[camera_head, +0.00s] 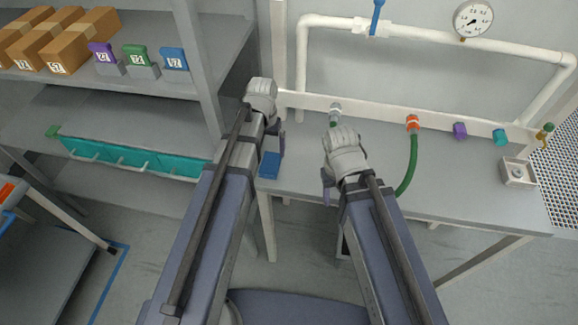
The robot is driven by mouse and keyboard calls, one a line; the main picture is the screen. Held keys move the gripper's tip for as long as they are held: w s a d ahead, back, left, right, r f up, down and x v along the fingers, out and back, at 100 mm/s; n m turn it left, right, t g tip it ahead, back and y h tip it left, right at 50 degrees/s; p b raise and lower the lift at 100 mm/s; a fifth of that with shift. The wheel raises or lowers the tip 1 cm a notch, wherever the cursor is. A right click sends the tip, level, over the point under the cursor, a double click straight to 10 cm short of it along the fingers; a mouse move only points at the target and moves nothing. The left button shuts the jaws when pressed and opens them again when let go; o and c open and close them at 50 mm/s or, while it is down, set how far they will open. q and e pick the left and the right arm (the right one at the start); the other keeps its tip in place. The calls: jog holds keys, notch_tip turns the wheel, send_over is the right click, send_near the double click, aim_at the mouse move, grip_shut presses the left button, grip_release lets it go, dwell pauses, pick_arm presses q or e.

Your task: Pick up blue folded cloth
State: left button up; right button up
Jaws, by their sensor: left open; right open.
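The blue folded cloth (270,165) lies on the grey bench top near its left front edge, just right of my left forearm. My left gripper (279,138) is open and sits above and just beyond the cloth, apart from it as far as I can tell; my own arm hides part of the gripper. My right gripper (327,188) is open and empty over the bench, to the right of the cloth. Most of its jaws are hidden behind my wrist.
White pipework with a gauge (473,19) runs along the back wall. A green hose (408,165) hangs from an orange fitting (413,122). A grey shelf (199,85) with boxes stands left. The bench's middle right is clear, with a small metal box (518,173) farther right.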

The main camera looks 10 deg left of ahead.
aim_at(270, 163)
pick_arm(q)
jog(key=shift+w, duration=0.45)
notch_tip(270, 163, down, 8)
jog(key=b, duration=0.8)
jog(key=shift+d, duration=0.1)
pick_arm(e)
notch_tip(270, 163, down, 8)
jog(key=shift+d, duration=0.3)
pick_arm(q)
jog(key=c, duration=1.4)
pick_arm(e)
jog(key=shift+r, duration=0.1)
pick_arm(q)
jog(key=shift+r, duration=0.15)
notch_tip(270, 163, up, 10)
jog(key=p, duration=1)
pick_arm(e)
notch_tip(270, 163, up, 10)
